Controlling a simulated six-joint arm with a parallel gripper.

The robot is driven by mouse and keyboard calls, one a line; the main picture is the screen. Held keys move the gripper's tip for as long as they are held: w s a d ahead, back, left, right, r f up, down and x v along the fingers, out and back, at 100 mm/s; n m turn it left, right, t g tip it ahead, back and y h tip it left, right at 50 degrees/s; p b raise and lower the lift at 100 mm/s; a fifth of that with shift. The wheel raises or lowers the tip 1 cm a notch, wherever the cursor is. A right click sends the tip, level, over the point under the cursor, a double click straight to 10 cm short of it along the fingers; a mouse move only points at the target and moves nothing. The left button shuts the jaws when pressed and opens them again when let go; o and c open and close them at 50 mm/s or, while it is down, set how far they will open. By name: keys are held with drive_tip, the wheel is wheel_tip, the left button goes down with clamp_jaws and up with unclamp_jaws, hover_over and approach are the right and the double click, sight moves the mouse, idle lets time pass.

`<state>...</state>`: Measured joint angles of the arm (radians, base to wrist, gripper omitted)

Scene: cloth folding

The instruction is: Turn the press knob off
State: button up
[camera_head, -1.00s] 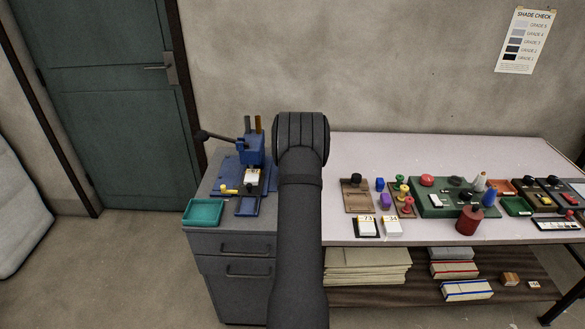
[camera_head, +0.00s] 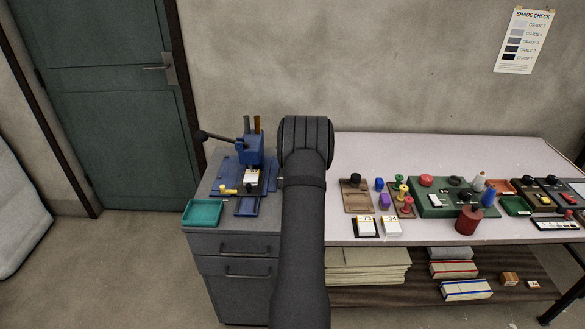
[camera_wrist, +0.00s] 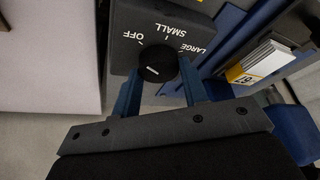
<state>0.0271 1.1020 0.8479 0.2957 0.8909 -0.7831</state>
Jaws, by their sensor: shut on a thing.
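The press knob (camera_wrist: 157,62) is a round black knob with a short white line on its face. It sits on a dark panel (camera_wrist: 122,18) marked OFF, SMALL and LARGE in the wrist view. I cannot tell surely which mark the line points at. My gripper (camera_wrist: 158,78) has a blue finger on each side of the knob and is shut on it. The blue press (camera_head: 250,160) stands on the grey cabinet in the head view. There my arm hides the gripper and the knob.
A teal tray (camera_head: 203,213) lies at the cabinet's front left. A white and yellow card stack (camera_wrist: 262,62) is right of the knob panel in the wrist view. The white table (camera_head: 440,150) at right holds several stamps, pads and a red bottle (camera_head: 468,219).

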drive_tip(key=o, duration=1)
drive_tip(key=shift+r, duration=0.1)
drive_tip(key=v, duration=1.7)
drive_tip(key=shift+r, duration=0.2)
drive_tip(key=shift+f, duration=0.1)
drive_tip(key=x, duration=1.7)
drive_tip(key=shift+f, duration=0.2)
drive_tip(key=shift+r, duration=0.15)
